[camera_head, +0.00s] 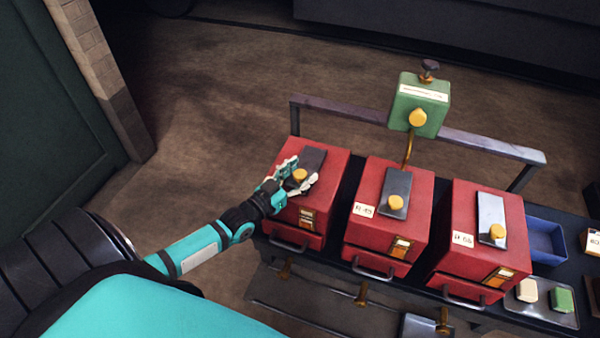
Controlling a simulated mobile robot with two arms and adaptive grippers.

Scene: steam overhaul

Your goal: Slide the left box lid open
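The left red box (328,178) stands at the left end of a row of three. Its dark grey sliding lid (310,160) lies on top and bears a round yellow knob (300,176). My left gripper (301,174) reaches in from the left over this lid. Its pale fingers are spread, one on each side of the knob, with what looks like a gap around it. Whether a finger touches the knob cannot be told. The gripper hides part of the lid's near left side and the box's left edge. My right gripper is not in view.
The middle red box (371,233) and right red box (470,256) have similar knobbed lids. A green box (418,105) stands on a brass rod behind, near a metal rail (480,140). A blue bin (545,240) and a tray (540,309) sit at right.

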